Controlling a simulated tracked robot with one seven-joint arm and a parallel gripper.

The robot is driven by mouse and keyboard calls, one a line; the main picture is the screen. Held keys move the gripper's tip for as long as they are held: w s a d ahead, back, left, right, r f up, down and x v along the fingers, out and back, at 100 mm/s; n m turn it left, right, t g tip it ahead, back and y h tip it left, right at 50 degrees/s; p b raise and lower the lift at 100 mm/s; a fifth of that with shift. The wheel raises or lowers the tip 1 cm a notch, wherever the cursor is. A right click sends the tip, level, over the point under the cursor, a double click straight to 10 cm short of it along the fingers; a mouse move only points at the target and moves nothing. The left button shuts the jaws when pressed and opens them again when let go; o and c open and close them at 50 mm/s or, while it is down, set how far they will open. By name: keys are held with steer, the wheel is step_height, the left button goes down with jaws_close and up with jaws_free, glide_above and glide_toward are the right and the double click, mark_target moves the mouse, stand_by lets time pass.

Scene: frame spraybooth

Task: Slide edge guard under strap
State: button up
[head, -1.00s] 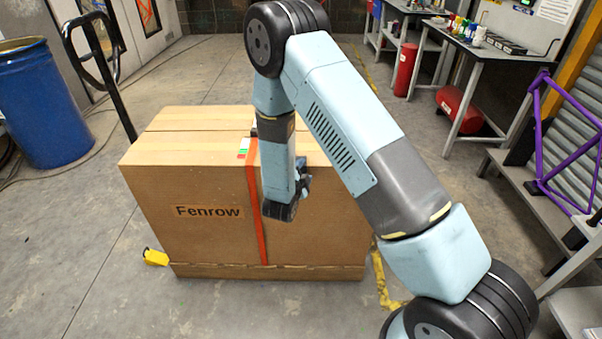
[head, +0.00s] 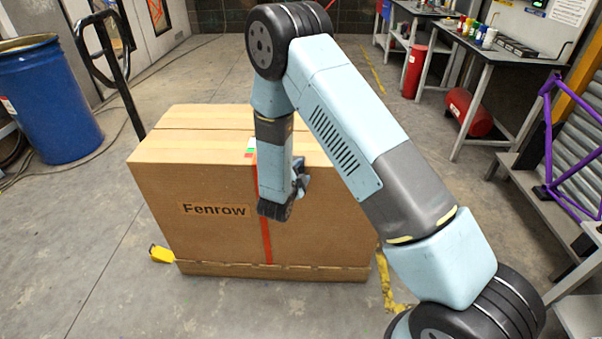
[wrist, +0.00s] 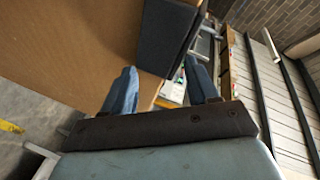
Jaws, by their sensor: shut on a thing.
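A large cardboard box (head: 210,240) marked "Fenrow" stands on the floor. An orange-red strap (head: 266,240) runs down its front face; my forearm hides its upper part. My gripper (head: 301,174) is at the front of the box, just right of the strap, mostly hidden by my wrist. In the wrist view its two blue fingers (wrist: 160,66) stand apart, with a dark flat piece, apparently the edge guard (wrist: 170,32), reaching between them. The guard lies against or close to the brown box face; contact cannot be told. The strap is not visible in the wrist view.
A pallet-truck handle (head: 118,75) and a blue drum (head: 48,100) stand at the left. A yellow object (head: 161,254) lies by the box's lower left corner. Workbenches (head: 478,45) and steps with a purple frame (head: 548,150) are at the right.

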steer(key=a, duration=0.6)
steer(key=shift+a, duration=0.4)
stand_by(1.2)
steer(key=o, duration=0.9)
steer(key=shift+w, duration=0.1)
